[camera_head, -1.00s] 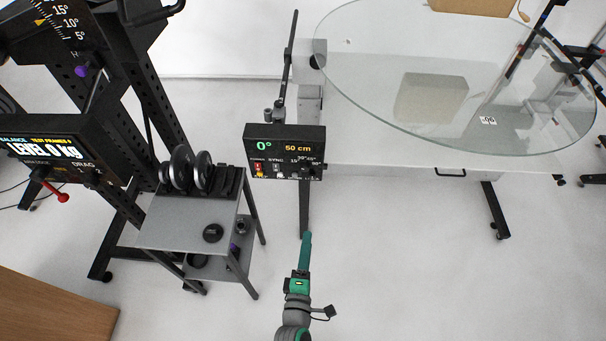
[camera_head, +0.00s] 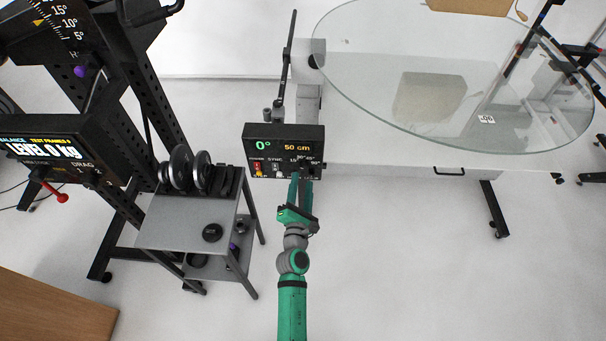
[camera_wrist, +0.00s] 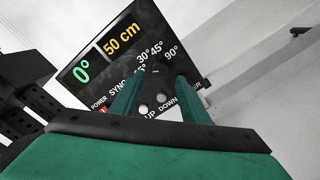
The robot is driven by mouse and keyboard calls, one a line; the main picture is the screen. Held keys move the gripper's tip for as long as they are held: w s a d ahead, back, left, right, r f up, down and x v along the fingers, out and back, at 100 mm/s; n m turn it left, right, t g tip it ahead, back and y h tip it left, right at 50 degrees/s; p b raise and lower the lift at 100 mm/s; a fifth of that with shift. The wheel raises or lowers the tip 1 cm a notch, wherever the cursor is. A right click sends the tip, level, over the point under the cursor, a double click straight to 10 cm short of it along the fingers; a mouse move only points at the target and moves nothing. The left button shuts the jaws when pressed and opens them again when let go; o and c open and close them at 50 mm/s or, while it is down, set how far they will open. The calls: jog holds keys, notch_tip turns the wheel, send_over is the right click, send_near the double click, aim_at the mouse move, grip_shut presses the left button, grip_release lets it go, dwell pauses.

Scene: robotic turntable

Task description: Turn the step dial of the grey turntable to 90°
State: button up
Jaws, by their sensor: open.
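The turntable's black control box (camera_head: 284,136) shows 0° in green and 50 cm in yellow on its display. The step dial's area (camera_wrist: 156,73) is dark, with a short light mark, ringed by labels up to 90°; its outline is hard to make out. In the head view the dial is largely hidden by my gripper. My gripper (camera_wrist: 157,88) is open, its two green fingers pointing at the panel on either side of the dial area. Contact cannot be told. In the head view my gripper (camera_head: 301,178) is at the panel's lower right.
The round glass turntable top (camera_head: 390,110) spreads over a white table at the right. Pale buttons (camera_wrist: 144,109) and switches sit low on the panel. A grey cart (camera_head: 175,220) with black discs and a black rack stand to the left.

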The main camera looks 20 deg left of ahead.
aim_at(304, 169)
jog(key=shift+x, duration=2.3)
grip_shut()
